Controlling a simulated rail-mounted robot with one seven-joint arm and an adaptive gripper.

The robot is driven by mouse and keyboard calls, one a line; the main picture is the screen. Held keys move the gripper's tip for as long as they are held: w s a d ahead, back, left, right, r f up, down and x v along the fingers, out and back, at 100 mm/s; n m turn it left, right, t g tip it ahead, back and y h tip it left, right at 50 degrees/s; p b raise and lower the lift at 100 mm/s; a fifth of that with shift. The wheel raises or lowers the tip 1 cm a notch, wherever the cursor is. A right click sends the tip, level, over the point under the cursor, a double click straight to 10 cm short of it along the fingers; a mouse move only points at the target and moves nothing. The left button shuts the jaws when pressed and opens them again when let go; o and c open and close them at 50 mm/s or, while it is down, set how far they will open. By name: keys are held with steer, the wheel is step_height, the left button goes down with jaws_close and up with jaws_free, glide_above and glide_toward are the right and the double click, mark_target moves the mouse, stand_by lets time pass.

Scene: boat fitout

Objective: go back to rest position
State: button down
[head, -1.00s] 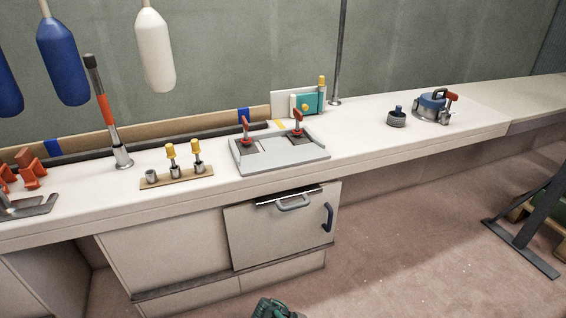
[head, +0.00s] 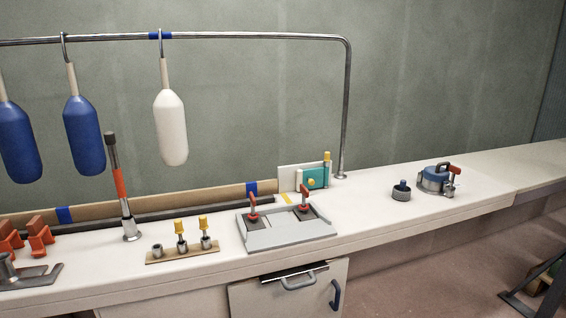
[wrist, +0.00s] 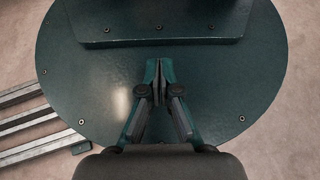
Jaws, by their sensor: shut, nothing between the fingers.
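My gripper (wrist: 158,72) shows in the wrist view, with its two fingertips together and nothing between them. It hangs above a dark green round plate with bolts, which is part of my own base. In the head view my gripper is out of sight. None of the bench objects shows in the wrist view.
The white bench (head: 375,213) runs across the head view. It carries a grey tray with red-handled clamps (head: 285,236), a wooden strip of yellow-topped pegs (head: 182,250) and a blue-lidded pot (head: 434,180). Blue and white fenders (head: 171,127) hang from a rail. Metal bars (wrist: 38,125) lie on the floor.

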steer(key=w+r+t+p, duration=0.2)
steer(key=w+r+p, duration=0.1)
steer(key=r+p, duration=0.4)
steer(key=w+r+t+p, duration=0.3)
steer(key=r+p, duration=0.4)
steer(key=p, duration=0.6)
steer(key=shift+w+t, duration=0.3)
steer(key=shift+w, duration=0.25)
